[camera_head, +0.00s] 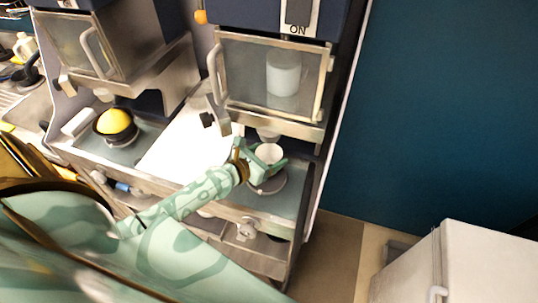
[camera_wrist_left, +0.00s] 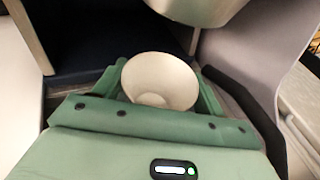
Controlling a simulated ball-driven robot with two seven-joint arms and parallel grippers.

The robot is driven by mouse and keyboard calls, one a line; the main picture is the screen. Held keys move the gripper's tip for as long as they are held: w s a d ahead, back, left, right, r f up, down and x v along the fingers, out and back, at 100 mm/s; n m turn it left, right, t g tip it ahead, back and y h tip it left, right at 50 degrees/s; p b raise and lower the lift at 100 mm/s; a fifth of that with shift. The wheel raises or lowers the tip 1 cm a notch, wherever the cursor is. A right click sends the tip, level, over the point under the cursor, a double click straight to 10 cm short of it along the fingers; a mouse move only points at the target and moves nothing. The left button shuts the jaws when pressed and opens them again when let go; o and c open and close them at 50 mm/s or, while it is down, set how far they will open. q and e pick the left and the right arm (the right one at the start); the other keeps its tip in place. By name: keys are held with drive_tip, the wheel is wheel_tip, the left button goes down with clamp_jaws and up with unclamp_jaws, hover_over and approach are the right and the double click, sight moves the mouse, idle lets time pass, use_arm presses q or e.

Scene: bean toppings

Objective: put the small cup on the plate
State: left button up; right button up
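The small cup (camera_head: 269,153) is white and round, with its open top showing in the head view. In the left wrist view the cup (camera_wrist_left: 160,80) sits between the two green fingers, which touch its sides. My left gripper (camera_head: 264,165) appears shut on it, under the right-hand machine. A grey round plate (camera_head: 270,187) shows partly below the gripper on the right-hand shelf. The gripper hides part of it, and I cannot tell whether the cup touches it. My right gripper is not in view.
The right-hand dispenser (camera_head: 270,75) hangs above the cup, close over the gripper. A yellow round thing (camera_head: 114,121) sits in a dark holder on the left shelf. A white counter (camera_head: 185,145) lies between. A white cabinet (camera_head: 460,265) stands at the lower right.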

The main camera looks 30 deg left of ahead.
use_arm(q)
drive_tip(key=shift+o, duration=1.4)
drive_tip(key=shift+r, duration=0.25)
drive_tip(key=p+v, duration=0.1)
drive_tip(key=v, duration=1.1)
